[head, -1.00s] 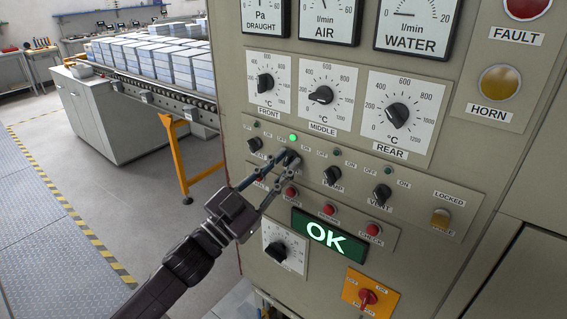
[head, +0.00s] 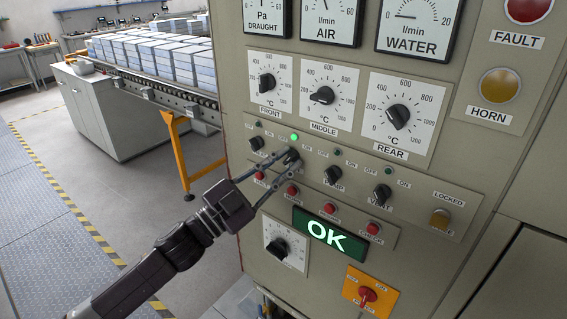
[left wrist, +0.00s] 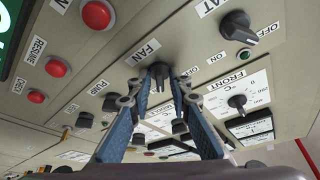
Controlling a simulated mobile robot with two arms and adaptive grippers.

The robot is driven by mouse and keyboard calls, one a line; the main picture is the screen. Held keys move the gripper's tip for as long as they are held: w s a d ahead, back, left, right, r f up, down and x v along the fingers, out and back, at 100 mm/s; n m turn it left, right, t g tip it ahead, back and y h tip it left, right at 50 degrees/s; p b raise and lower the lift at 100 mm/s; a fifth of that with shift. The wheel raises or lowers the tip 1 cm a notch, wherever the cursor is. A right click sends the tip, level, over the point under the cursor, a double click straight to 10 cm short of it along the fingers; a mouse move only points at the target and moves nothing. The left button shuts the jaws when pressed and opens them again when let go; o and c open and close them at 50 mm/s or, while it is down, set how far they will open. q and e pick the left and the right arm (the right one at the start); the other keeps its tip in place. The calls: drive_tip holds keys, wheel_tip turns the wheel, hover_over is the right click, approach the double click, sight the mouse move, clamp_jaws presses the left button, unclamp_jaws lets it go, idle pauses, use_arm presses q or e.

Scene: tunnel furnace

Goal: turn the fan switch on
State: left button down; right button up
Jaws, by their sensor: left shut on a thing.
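The fan switch is a black rotary knob (head: 292,154) on the grey control panel, in the row under the temperature dials. Its green lamp (head: 294,137) is lit; the other lamps in the row look dark. My left gripper (head: 288,164) is shut on the fan switch, with one finger on each side of the knob and partly hiding it. In the left wrist view the FAN label (left wrist: 144,52) sits beside the knob (left wrist: 158,74), which stands between the fingertips (left wrist: 158,84). My right gripper is not in view.
Neighbouring knobs are close: the heat knob (head: 257,143) on the left and the pump knob (head: 333,175) on the right. Red buttons (head: 292,190) lie just below, above a lit OK display (head: 330,235). A conveyor (head: 150,88) with stacked blocks stands at left.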

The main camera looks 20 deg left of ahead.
use_arm(q)
drive_tip(key=c, duration=2.1)
unclamp_jaws()
drive_tip(key=shift+a, duration=0.1)
drive_tip(key=v, duration=1.2)
